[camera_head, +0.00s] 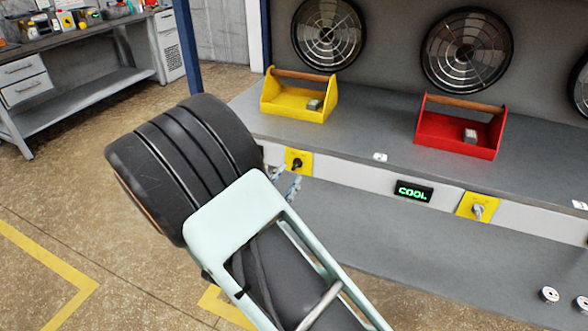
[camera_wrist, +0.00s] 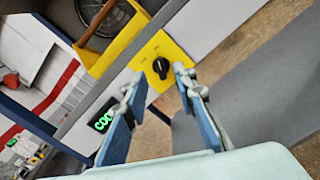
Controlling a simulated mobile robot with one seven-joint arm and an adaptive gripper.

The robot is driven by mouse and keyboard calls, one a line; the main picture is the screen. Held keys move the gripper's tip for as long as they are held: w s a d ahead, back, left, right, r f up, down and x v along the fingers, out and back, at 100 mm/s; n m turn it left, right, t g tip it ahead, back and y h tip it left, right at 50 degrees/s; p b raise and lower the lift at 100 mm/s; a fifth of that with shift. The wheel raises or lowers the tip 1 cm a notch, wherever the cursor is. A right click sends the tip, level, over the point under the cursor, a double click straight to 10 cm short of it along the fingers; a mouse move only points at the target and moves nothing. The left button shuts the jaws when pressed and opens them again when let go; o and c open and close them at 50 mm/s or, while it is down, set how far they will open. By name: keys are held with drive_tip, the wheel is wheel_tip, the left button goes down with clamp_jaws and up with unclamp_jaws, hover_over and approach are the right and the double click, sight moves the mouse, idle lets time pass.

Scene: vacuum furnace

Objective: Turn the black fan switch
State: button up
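The black fan switch (camera_head: 297,165) is a small round knob on a yellow plate (camera_head: 306,156) on the white front edge of the bench. In the wrist view, the black knob (camera_wrist: 160,67) lies just beyond and between my fingertips, with its yellow plate (camera_wrist: 176,52) around it. My gripper (camera_wrist: 159,78) is open and empty, its two fingers on either side of the knob in the picture. A gap to the knob seems to remain, but contact is hard to judge. In the head view, my gripper (camera_head: 284,180) is partly hidden behind my arm, close to the plate.
A green-lit "COOL" display (camera_head: 413,191) and a second yellow plate with a grey switch (camera_head: 478,210) are farther right on the bench edge. A yellow toolbox (camera_head: 283,98) and a red toolbox (camera_head: 448,145) stand on the bench top. Fans (camera_head: 328,33) are behind them.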

sight(296, 166)
drive_tip(key=x, duration=0.5)
clamp_jaws()
